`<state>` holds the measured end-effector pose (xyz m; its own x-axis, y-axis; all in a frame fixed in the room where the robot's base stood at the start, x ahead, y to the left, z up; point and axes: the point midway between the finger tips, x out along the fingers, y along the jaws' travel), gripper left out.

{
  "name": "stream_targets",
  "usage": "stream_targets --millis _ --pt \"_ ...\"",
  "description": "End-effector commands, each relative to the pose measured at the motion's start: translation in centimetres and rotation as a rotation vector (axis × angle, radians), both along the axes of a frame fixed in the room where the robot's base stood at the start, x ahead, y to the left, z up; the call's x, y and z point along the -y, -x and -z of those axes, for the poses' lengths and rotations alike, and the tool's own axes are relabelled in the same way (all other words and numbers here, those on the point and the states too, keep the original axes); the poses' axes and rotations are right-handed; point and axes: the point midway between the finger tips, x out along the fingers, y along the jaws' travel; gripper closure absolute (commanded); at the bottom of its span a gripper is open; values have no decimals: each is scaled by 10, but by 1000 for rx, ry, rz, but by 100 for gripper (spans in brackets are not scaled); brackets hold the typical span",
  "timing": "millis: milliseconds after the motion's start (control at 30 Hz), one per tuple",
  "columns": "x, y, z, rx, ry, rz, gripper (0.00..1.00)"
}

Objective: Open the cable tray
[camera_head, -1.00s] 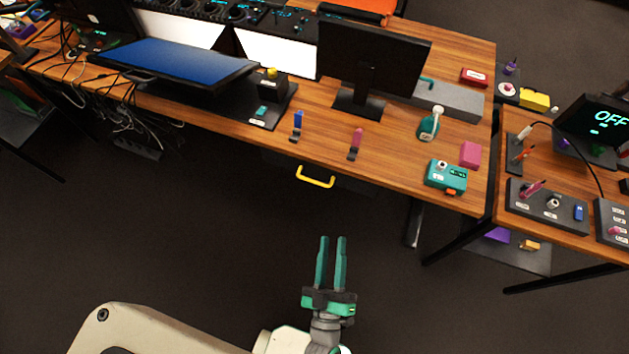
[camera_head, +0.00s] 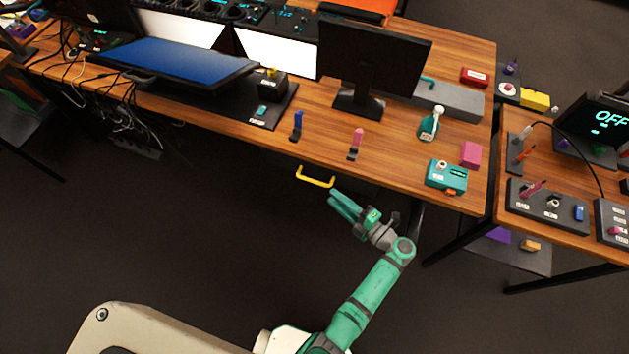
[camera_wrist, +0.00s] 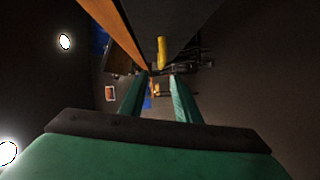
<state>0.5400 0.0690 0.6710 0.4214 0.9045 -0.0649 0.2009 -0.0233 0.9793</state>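The cable tray is a dark unit under the front edge of the wooden desk, mostly hidden in shadow. Its yellow handle (camera_head: 315,177) sticks out below the desk edge in the head view. In the wrist view the yellow handle (camera_wrist: 162,52) shows ahead, just beyond and between the fingertips. My gripper (camera_head: 338,200) is just to the lower right of the handle, its green fingers pointing up and left toward it. In the wrist view the fingers of my gripper (camera_wrist: 160,80) are apart with nothing between them. They do not appear to touch the handle.
The wooden desk (camera_head: 390,170) overhangs the handle. A second desk is at the right. Loose cables (camera_head: 125,125) hang at the left. The floor in front is clear.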

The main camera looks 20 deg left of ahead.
Motion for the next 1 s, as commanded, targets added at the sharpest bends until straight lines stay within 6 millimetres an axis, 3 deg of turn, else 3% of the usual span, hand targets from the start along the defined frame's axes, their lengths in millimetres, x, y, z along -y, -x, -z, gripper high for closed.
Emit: stream_targets --millis 167,700,1000 --pt "-3 -6 4 -7 16 -20 70" --pt "-80 -39 10 -5 16 -20 70" --pt "-96 -47 11 -6 15 -17 70"
